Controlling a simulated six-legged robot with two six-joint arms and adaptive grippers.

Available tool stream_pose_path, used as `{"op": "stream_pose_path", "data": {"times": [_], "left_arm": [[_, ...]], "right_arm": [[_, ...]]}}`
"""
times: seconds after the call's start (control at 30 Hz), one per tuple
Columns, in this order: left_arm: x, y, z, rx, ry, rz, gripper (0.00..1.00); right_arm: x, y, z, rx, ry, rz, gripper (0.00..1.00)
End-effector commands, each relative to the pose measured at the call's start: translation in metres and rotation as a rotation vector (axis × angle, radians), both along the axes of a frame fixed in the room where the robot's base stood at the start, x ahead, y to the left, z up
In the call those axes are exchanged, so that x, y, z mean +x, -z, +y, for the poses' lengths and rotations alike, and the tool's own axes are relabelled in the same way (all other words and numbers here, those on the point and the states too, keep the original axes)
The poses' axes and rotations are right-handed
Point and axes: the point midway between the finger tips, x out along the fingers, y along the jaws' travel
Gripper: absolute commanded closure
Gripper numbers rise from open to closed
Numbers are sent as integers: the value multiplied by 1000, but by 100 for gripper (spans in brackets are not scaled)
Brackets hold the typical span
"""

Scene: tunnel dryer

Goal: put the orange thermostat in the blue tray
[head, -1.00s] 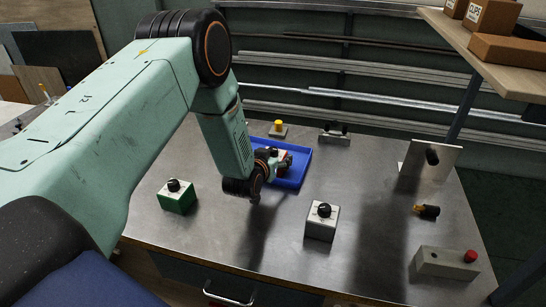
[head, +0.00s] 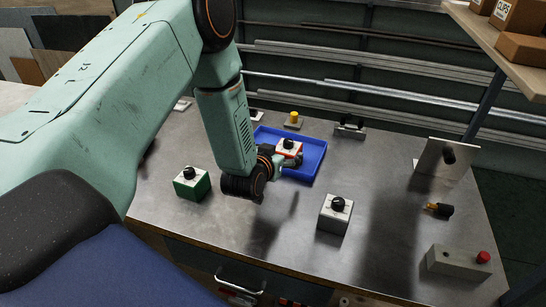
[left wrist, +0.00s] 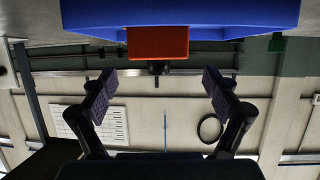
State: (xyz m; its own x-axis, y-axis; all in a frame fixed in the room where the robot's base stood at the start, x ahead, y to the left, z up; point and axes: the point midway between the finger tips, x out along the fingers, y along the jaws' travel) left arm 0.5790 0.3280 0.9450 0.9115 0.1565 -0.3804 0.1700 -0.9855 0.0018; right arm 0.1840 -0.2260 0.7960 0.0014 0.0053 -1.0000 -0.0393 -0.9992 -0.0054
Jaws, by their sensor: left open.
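The orange thermostat (head: 286,154), a box with a pale top and a black knob, is in the blue tray (head: 310,170), toward its left part. In the left wrist view, which is upside down, the thermostat (left wrist: 158,42) shows its orange side against the blue tray (left wrist: 230,14). My left gripper (head: 291,164) is at the near side of the thermostat, low over the tray. In the left wrist view its fingers (left wrist: 160,95) are spread wide with nothing between them, apart from the thermostat. My right gripper is not in view.
A green box with a knob (head: 191,184) stands left of my gripper, and a white-grey one (head: 334,215) stands at right. Behind the tray is a yellow-knobbed part (head: 293,121). A metal plate (head: 440,163) and a red-button box (head: 458,262) are at the right.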

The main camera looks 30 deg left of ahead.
Motion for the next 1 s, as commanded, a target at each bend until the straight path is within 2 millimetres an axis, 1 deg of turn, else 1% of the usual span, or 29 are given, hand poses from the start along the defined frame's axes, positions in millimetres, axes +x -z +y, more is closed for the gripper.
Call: {"op": "stream_pose_path", "data": {"times": [0.03,0.2,0.4,0.57,0.83,0.93,1.0], "left_arm": [[-8,-4,-1,-1,0,2,12],[-33,-14,-6,-2,1,2,12],[-49,-21,-9,0,1,1,12],[-53,-23,-9,1,1,0,12],[-53,-22,-10,2,3,2,12],[-49,-24,-12,8,19,28,12],[-46,-26,-16,19,46,71,12]], "right_arm": [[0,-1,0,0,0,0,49],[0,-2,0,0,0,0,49],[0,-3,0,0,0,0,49],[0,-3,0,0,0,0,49],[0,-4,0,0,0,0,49],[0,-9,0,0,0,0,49],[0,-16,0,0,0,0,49]]}}
